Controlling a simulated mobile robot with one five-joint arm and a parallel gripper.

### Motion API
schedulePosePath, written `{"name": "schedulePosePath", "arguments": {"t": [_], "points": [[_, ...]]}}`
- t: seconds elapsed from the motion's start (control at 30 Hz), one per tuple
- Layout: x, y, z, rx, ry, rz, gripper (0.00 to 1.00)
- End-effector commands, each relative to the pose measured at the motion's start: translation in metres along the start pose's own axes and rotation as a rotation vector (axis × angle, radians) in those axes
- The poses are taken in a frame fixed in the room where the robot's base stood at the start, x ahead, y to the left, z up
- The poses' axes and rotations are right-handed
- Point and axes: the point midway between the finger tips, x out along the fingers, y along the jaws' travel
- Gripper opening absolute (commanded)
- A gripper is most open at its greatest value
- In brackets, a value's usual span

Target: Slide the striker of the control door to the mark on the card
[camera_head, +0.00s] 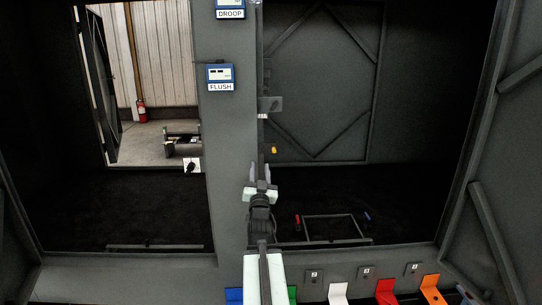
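A grey bracket-like plate (271,103), which looks like the striker, sits on the right edge of the central post. A small pale strip (262,116) shows just under it; I cannot tell whether this is the card, and no mark is readable. My gripper (259,173) points away from me along the post, below the plate in the picture and apart from it. Its two fingers are spread with nothing visible between them. My arm hides part of the post's lower right edge.
Blue gauges labelled DROOP (230,8) and FLUSH (220,77) are on the post (228,150). A white card with a black piece (192,165) is at its left edge. Coloured brackets, including a red one (385,290), line the front sill.

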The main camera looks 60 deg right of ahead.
Motion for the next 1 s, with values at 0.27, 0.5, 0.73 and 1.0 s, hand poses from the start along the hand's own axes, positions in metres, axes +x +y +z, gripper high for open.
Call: {"name": "schedulePosePath", "arguments": {"t": [0.27,0.5,0.73,1.0], "points": [[0.001,0.051,-0.011,-0.026,0.014,0.063,0.36],[0.024,0.050,-0.012,-0.025,0.013,0.062,0.36],[0.068,0.052,-0.013,-0.025,0.012,0.061,0.36],[0.078,0.053,-0.011,-0.025,0.012,0.060,0.36]]}}
